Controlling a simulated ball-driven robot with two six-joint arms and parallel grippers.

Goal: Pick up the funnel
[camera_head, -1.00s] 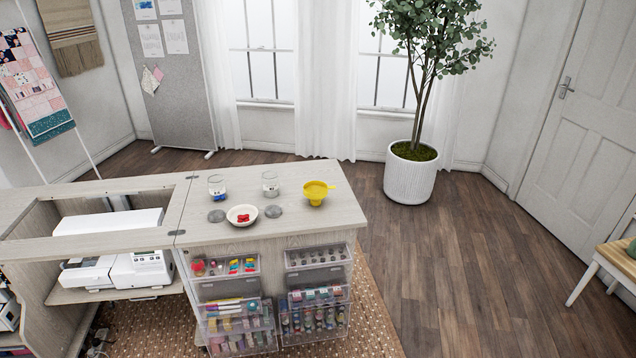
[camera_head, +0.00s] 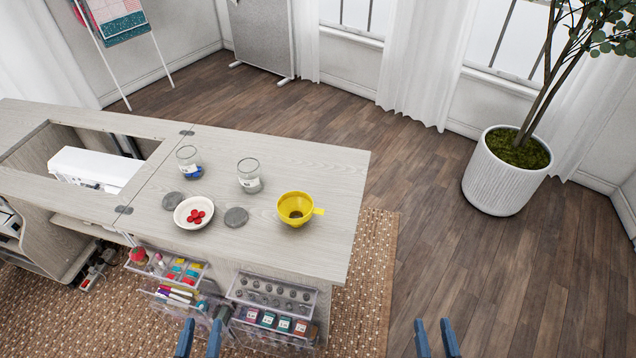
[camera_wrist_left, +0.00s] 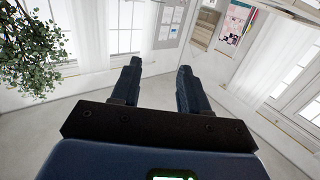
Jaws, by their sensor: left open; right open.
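The yellow funnel (camera_head: 295,209) stands wide end up near the right end of the cabinet top (camera_head: 325,175), with its tab pointing right. My left gripper (camera_head: 202,335) is at the bottom edge of the head view, open and empty, in front of the cabinet's drawers and well short of the funnel. In the left wrist view its two fingers (camera_wrist_left: 157,85) are apart and point at the walls and windows; the funnel is not in that view. My right gripper (camera_head: 437,338) is open and empty at the bottom, over the floor right of the cabinet.
Left of the funnel are two glass jars (camera_head: 249,174) (camera_head: 188,163), a white bowl (camera_head: 181,217) of red pieces and two grey lids (camera_head: 236,217) (camera_head: 173,200). Clear drawers (camera_head: 270,310) stick out at the front. A potted plant (camera_head: 500,190) stands right. The floor between is clear.

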